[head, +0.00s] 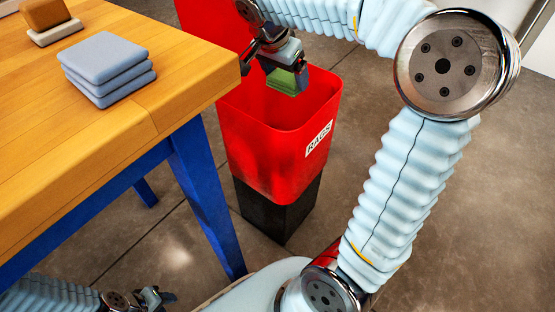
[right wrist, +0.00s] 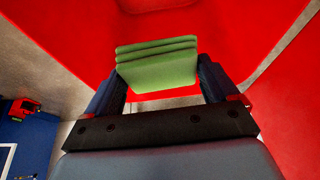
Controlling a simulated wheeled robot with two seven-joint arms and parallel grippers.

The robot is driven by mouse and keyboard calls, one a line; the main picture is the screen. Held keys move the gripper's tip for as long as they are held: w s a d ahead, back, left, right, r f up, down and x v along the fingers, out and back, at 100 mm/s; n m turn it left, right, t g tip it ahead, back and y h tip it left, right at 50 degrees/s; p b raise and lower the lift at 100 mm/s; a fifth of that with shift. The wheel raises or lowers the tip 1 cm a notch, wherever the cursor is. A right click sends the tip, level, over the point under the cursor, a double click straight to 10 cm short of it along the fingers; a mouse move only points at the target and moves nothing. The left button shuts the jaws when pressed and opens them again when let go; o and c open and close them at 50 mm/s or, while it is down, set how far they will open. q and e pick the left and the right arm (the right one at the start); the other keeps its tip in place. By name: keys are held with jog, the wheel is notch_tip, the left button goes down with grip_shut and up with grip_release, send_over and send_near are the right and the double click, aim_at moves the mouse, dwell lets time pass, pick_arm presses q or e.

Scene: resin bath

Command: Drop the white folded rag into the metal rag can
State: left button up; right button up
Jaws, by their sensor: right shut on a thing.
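My right gripper (head: 286,68) is shut on a green folded rag (head: 287,82), which hangs over the open mouth of the red can (head: 265,150) marked RAGS. In the right wrist view the green rag (right wrist: 158,65) sits between the two fingers, with the can's red inside (right wrist: 215,25) beyond it. The rag is green, not white; no white folded rag shows. My left gripper (head: 152,297) is low at the bottom left, beside the table; its opening is too small to read.
A wooden table (head: 150,65) with blue legs stands at the left. A blue-grey folded stack (head: 107,68) lies on it, with an orange-brown block (head: 45,13) on a pale base behind. The can's red lid (head: 205,14) stands raised at its back. The can rests on a black base (head: 280,208).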

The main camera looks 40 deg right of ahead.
jog(key=o, duration=0.9)
jog(key=shift+c, duration=0.2)
jog(key=p+v, duration=0.2)
jog(key=v, duration=1.1)
jog(key=shift+r+p, duration=0.35)
jog(key=shift+p, duration=0.05)
jog(key=shift+a, duration=0.1)
